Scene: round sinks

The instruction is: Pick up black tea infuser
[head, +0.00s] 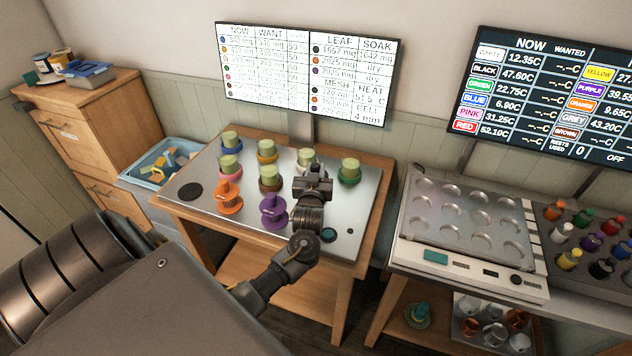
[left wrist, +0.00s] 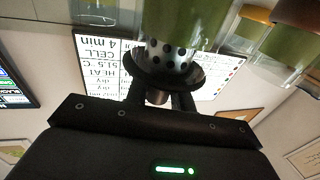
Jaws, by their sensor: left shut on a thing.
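My left gripper (head: 312,190) reaches over the metal-topped table among the cups. It is shut on a dark infuser with a wide black collar (left wrist: 165,75), seen close up in the left wrist view. The two fingers (left wrist: 158,98) close around its narrow dark stem. A pale part with dark holes (left wrist: 172,52) shows beyond the collar, against a green-filled vessel. In the head view my gripper hides most of this infuser. An orange infuser (head: 229,198) and a purple infuser (head: 273,211) stand to the left of my gripper. My right gripper is not in view.
Several green-topped vessels (head: 349,171) with coloured bases stand close around and behind my gripper. A black disc (head: 190,191) lies at the tabletop's left. A blue bin (head: 158,166) stands left, and a tray with round wells (head: 470,218) stands right. The tabletop's front right is mostly clear.

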